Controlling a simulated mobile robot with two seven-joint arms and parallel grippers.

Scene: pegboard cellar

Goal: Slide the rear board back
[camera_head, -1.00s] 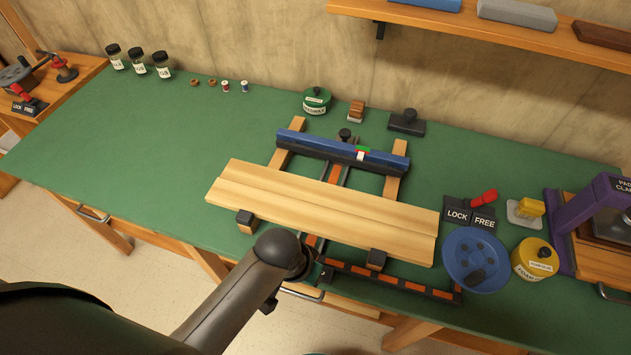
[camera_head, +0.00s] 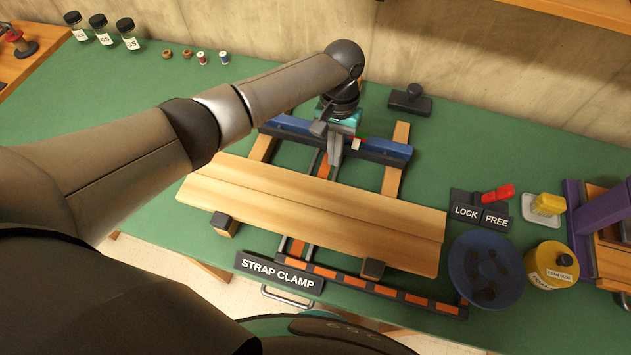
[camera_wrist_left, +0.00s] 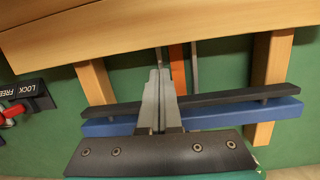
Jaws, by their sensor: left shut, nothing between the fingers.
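Two pale wooden boards lie side by side across the clamp jig on the green bench. The rear board (camera_head: 300,187) meets the front board (camera_head: 300,218) along a thin seam. A blue bar (camera_head: 388,150) with a dark face crosses the jig behind them. My left gripper (camera_head: 334,158) points down at the blue bar, behind the rear board's back edge, with its fingers shut and empty. In the left wrist view, the shut fingertips (camera_wrist_left: 159,74) show between the blue bar (camera_wrist_left: 110,128) and the rear board (camera_wrist_left: 130,38). My right gripper is out of view.
A LOCK/FREE switch (camera_head: 482,214), a blue dish (camera_head: 470,255) and a yellow tin (camera_head: 550,268) stand to the right. A dark block (camera_head: 410,100) sits behind the jig. My left arm covers part of the bench's left side.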

